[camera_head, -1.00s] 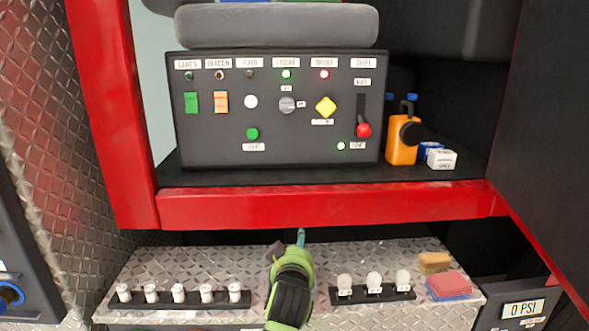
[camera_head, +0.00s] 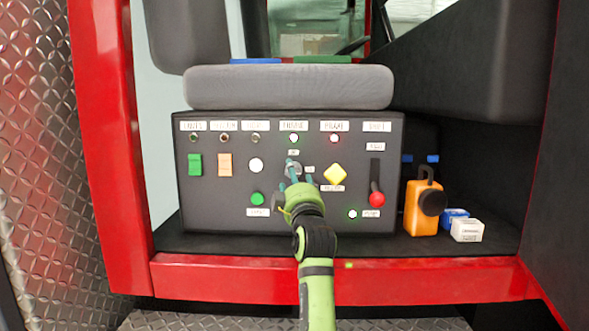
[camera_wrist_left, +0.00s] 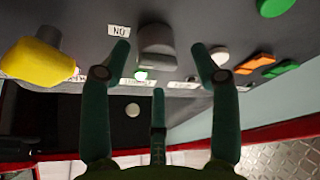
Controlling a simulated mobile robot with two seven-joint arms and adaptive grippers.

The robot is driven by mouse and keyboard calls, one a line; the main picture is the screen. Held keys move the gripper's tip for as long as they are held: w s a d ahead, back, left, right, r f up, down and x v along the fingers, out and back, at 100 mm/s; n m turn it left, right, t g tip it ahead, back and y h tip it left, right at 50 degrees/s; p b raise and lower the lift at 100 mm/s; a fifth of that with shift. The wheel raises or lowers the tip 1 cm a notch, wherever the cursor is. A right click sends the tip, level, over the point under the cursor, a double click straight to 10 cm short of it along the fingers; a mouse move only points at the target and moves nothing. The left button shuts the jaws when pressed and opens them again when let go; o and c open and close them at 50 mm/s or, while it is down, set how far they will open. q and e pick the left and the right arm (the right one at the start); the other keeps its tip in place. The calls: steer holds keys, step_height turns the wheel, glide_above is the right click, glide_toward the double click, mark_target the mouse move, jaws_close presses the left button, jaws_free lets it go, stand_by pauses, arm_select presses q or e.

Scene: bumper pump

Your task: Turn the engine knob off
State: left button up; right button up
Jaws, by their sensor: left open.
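The engine knob (camera_head: 297,169) is a grey round knob on the black control panel (camera_head: 230,215), partly hidden by my fingers in the head view. The light under the engine label (camera_head: 293,138) glows green. In the wrist view, the knob (camera_wrist_left: 156,48) shows from close up, with a small label beside it. My left gripper (camera_head: 297,176) is open in front of the panel. In the wrist view, its teal fingers (camera_wrist_left: 161,55) spread to either side of the knob, with a third finger lower in the middle. I cannot tell whether they touch it. My right gripper is not in view.
A red-tipped shift lever (camera_head: 376,198) is farther right. An orange jug (camera_head: 422,210) and small boxes (camera_head: 465,230) stand beside the panel. A red frame (camera_head: 420,283) edges the shelf.

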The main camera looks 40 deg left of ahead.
arm_select(q)
steer(key=shift+p+x, duration=0.3)
steer(key=shift+x, duration=0.85)
steer(key=shift+w+f, duration=0.1)
steer(key=shift+d, duration=0.1)
steer(key=c, duration=1.1)
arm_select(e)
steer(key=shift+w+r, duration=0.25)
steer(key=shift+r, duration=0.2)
